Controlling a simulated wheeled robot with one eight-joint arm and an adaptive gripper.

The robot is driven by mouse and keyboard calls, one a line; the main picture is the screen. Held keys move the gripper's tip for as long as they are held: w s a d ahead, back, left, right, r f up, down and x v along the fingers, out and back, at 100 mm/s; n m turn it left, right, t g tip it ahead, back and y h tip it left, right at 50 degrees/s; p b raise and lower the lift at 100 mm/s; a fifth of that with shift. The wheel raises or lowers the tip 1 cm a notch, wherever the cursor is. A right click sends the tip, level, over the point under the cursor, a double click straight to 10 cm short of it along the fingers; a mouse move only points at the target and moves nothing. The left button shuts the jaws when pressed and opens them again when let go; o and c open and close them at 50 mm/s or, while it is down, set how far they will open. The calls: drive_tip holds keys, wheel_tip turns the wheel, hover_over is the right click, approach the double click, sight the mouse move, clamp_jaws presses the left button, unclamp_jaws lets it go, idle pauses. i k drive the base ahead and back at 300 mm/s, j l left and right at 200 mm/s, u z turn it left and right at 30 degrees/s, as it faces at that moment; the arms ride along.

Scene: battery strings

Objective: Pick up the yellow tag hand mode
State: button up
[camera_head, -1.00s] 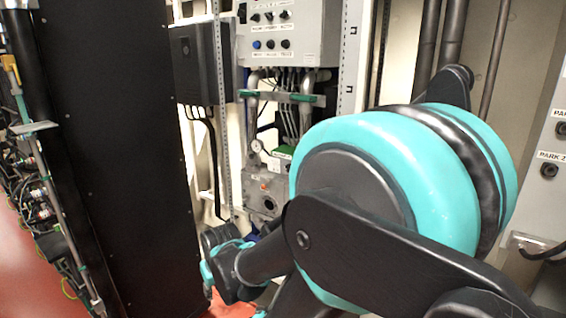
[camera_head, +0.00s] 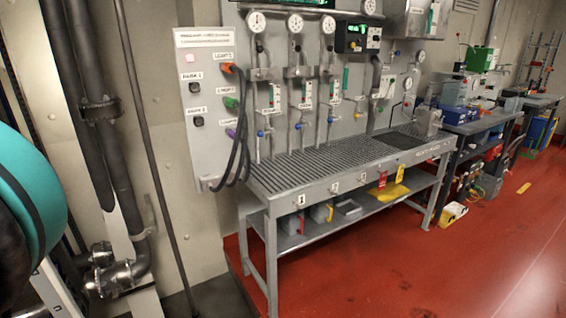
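A small yellow tag (camera_head: 400,173) hangs on the front edge of the grey slatted bench (camera_head: 292,200), right of its middle. A red tag (camera_head: 382,179) hangs just left of it. White numbered tags (camera_head: 301,199) hang farther left along the same edge. Any writing on the yellow tag is too small to read. My gripper is not in view now; only a teal and black part of my arm shows at the left edge, well away from the tags.
The bench's lower shelf holds bins and a yellow item (camera_head: 392,192). A panel with gauges, valves and hanging black cables (camera_head: 238,140) stands behind the bench. Pipes (camera_head: 92,100) rise at the left. The red floor (camera_head: 430,270) in front of the bench is clear.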

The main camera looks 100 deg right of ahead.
sight(400, 175)
drive_tip(key=z, duration=4.4)
drive_tip(key=i+l, duration=0.15)
drive_tip(key=i, duration=0.35)
drive_tip(key=i+l+u, duration=0.15)
drive_tip(key=i, duration=0.35)
drive_tip(key=i+l, duration=0.2)
drive_tip(key=i, duration=0.3)
drive_tip(key=i+l+u, duration=0.15)
drive_tip(key=i, duration=0.3)
drive_tip(key=i+l, duration=0.35)
drive_tip(key=i, duration=0.15)
drive_tip(key=j+u, duration=0.05)
